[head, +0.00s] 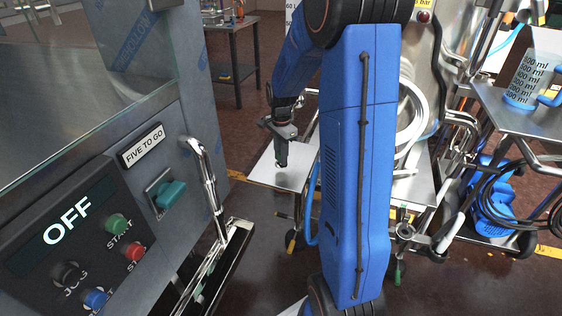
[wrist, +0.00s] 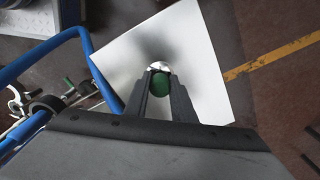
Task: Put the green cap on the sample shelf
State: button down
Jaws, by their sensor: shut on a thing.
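The green cap (wrist: 160,84) sits between the two finger tips of my gripper (wrist: 160,88) in the wrist view, and the gripper is shut on it. A shiny round silver piece (wrist: 159,66) shows just beyond the cap; I cannot tell whether it belongs to the cap. In the head view my gripper (head: 282,160) points down over a pale flat plate (head: 300,179), and the cap is too small there to make out clearly. The plate (wrist: 198,62) also lies beneath the fingers in the wrist view. I cannot tell whether this plate is the sample shelf or whether the cap touches it.
A control panel reading OFF (head: 68,222) with several buttons stands at the left. A metal rail handle (head: 206,180) sticks out from that machine. A steel trolley with hoses (head: 412,125) and a measuring jug (head: 528,80) are at the right. A blue tube (wrist: 45,47) runs beside the plate.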

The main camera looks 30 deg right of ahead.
jog(key=shift+f, duration=1.35)
jog(key=shift+f, duration=0.15)
jog(key=c, duration=1.5)
grip_release()
